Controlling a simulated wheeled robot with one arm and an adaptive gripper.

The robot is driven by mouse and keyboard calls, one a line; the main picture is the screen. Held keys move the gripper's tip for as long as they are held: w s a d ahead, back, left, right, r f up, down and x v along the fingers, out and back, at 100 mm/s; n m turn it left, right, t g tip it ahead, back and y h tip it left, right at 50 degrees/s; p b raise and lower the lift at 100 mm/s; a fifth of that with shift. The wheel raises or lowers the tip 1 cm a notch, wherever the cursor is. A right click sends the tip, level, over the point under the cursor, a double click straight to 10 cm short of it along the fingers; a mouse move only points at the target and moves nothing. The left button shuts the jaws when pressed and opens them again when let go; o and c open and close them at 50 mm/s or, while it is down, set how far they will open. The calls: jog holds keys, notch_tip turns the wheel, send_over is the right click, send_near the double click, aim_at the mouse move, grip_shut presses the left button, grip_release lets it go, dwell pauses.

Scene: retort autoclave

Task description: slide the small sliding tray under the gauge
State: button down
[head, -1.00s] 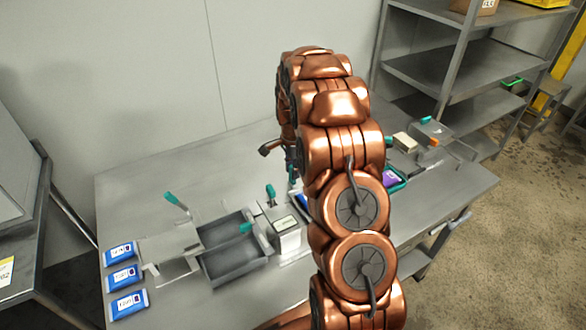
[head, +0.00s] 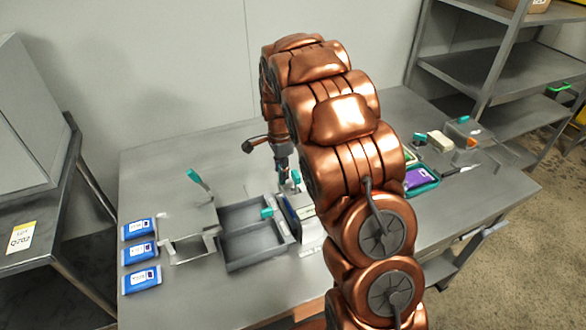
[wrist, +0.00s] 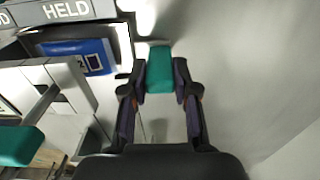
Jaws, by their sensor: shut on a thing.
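My gripper (wrist: 160,100) is shut on a teal handle (wrist: 160,68) in the wrist view, one finger on each side of it. In the head view my gripper (head: 283,172) is at the back of the work table, beside a pale block-like device (head: 311,228); a teal grip (head: 295,177) shows right by its fingers. A blue pouch (head: 287,214) stands out just left of that device, and a blue pouch (wrist: 95,55) also shows in the wrist view. What the held handle is fixed to is mostly hidden. I cannot tell which part is the small sliding tray or the gauge.
A grey two-compartment bin (head: 258,251) with a teal grip lies left of the device. Several blue pouches (head: 140,252) lie at the table's left. A teal-rimmed tray with a purple pouch (head: 420,178) is right of my arm. A "HELD" label (wrist: 65,10) shows in the wrist view.

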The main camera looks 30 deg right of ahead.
jog(key=shift+a, duration=0.2)
jog(key=c, duration=1.3)
grip_release()
jog(key=shift+o, duration=0.6)
jog(key=shift+a, duration=0.2)
jog(key=o, duration=0.3)
jog(key=shift+d, duration=0.15)
jog(key=shift+r, duration=0.15)
notch_tip(320, 180, up, 12)
